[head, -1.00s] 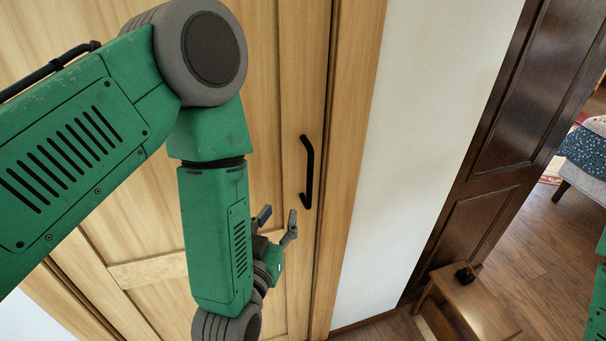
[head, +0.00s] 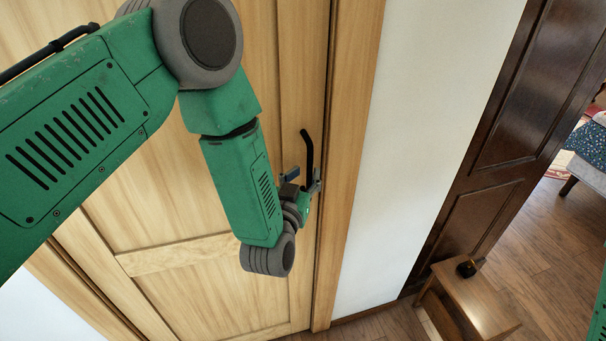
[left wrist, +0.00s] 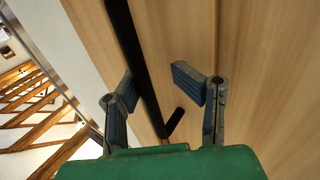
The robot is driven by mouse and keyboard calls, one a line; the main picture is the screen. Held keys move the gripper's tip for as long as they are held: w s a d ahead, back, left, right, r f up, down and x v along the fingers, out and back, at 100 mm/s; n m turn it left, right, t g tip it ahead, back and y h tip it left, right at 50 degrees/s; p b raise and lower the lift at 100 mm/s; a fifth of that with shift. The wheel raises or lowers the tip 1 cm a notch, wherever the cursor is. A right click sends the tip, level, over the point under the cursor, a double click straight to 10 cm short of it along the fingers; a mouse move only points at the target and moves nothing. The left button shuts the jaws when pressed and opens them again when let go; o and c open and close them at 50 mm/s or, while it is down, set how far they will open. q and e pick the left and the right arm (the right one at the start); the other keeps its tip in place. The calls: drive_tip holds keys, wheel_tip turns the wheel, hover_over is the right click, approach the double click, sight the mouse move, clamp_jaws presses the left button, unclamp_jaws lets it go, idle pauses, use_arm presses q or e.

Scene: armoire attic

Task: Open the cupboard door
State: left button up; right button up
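The cupboard door (head: 190,205) is light wood and looks shut. Its black bar handle (head: 307,150) stands upright near the right edge. My left gripper (head: 301,177) is at the handle's lower end, partly hiding it. In the left wrist view, the handle (left wrist: 138,60) runs down between the two spread fingers of my left gripper (left wrist: 158,86). The fingers are open, one on each side of the bar, with a gap to the right finger. I cannot tell whether the left finger touches it. My right gripper does not show.
A white wall (head: 420,110) and a dark brown door (head: 520,90) are to the right. A small wooden stool (head: 470,300) with a small dark object (head: 466,269) on it stands on the wooden floor at the lower right. A bed corner shows beyond.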

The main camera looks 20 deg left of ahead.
use_arm(q)
drive_tip(key=shift+s+d+r, duration=0.1)
drive_tip(key=shift+d+r, duration=0.1)
drive_tip(key=shift+d, duration=0.9)
clamp_jaws()
drive_tip(key=shift+d, duration=0.1)
drive_tip(key=shift+o, duration=0.4)
unclamp_jaws()
drive_tip(key=shift+a, duration=0.25)
drive_tip(key=shift+o, duration=0.5)
drive_tip(key=shift+a+f, duration=0.1)
drive_tip(key=shift+a, duration=0.55)
drive_tip(key=s, duration=1.2)
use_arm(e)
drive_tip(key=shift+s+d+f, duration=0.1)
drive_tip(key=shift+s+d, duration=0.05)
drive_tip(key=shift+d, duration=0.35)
